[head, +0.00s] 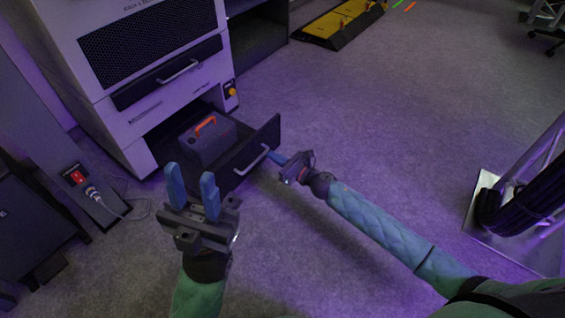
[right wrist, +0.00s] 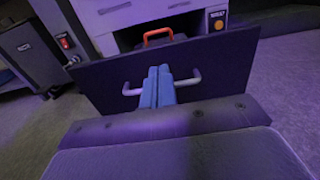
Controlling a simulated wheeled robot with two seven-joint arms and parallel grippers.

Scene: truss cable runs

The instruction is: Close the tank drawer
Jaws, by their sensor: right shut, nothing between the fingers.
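The tank drawer (head: 262,148) is pulled out from the bottom of the white cabinet (head: 140,70). Its dark front panel carries a pale bar handle (head: 250,161). A dark tank (head: 207,143) with a red-orange handle sits in the drawer. My right gripper (head: 274,157) is shut and empty, close in front of the drawer front at the handle. In the right wrist view its blue fingers (right wrist: 158,86) are together before the middle of the drawer front (right wrist: 230,75); whether they touch it I cannot tell. My left gripper (head: 192,188) is open and empty, left of the drawer's near end.
A second, upper drawer with a handle (head: 178,72) is closed. A dark unit with a red switch (head: 77,177) and a plugged cable stands at left. A yellow-black cable ramp (head: 340,22) lies at the back.

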